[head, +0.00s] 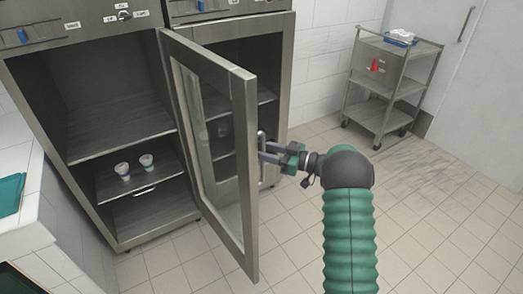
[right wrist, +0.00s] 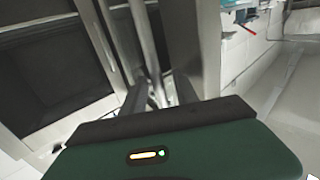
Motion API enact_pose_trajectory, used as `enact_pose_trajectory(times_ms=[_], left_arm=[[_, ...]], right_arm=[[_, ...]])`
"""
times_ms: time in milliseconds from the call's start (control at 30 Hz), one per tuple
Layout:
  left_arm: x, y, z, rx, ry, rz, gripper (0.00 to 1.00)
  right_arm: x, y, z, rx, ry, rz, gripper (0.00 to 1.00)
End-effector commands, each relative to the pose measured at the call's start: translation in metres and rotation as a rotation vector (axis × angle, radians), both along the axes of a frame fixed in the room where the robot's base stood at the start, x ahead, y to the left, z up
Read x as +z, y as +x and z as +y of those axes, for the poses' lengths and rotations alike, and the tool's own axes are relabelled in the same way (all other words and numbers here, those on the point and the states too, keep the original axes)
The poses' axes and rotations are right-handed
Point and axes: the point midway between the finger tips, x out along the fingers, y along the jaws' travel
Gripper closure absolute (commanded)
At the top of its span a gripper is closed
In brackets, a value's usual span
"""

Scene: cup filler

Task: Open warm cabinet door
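The cabinet (head: 105,125) at the left has its metal-framed glass door (head: 247,190) swung wide open, with the shelves inside in plain view. The door's upright bar handle (head: 261,160) is on its right edge. My right gripper (head: 268,152) is at this handle, its fingers beside or around the bar. The right wrist view shows the fingers (right wrist: 162,92) close to the handle bar, but whether they press on it is unclear. My left gripper is in neither view.
Two small white cups (head: 123,170) stand on a lower cabinet shelf. A second cabinet (head: 271,85) is behind the door. A metal cart (head: 384,82) stands at the back right. A white counter (head: 35,235) is at the left. The tiled floor on the right is clear.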

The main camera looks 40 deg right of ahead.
Motion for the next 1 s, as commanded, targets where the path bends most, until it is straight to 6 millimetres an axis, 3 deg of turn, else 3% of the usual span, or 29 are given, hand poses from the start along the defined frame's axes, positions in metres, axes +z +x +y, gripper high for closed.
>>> enact_pose_trajectory(times_ms=[167,400,600,767,1000], left_arm=[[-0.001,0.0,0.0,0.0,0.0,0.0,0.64],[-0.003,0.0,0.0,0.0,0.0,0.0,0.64],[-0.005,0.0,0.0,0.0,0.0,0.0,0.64],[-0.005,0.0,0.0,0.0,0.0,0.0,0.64],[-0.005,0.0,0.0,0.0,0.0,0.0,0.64]], right_arm=[[-0.001,-0.026,-0.018,-0.006,0.0,0.002,0.64],[-0.002,-0.087,-0.054,-0.006,0.0,0.002,0.64],[-0.002,-0.126,-0.077,-0.003,-0.001,0.002,0.64],[-0.002,-0.139,-0.083,0.0,-0.001,0.003,0.64],[-0.002,-0.139,-0.084,0.001,-0.002,0.003,0.64]])
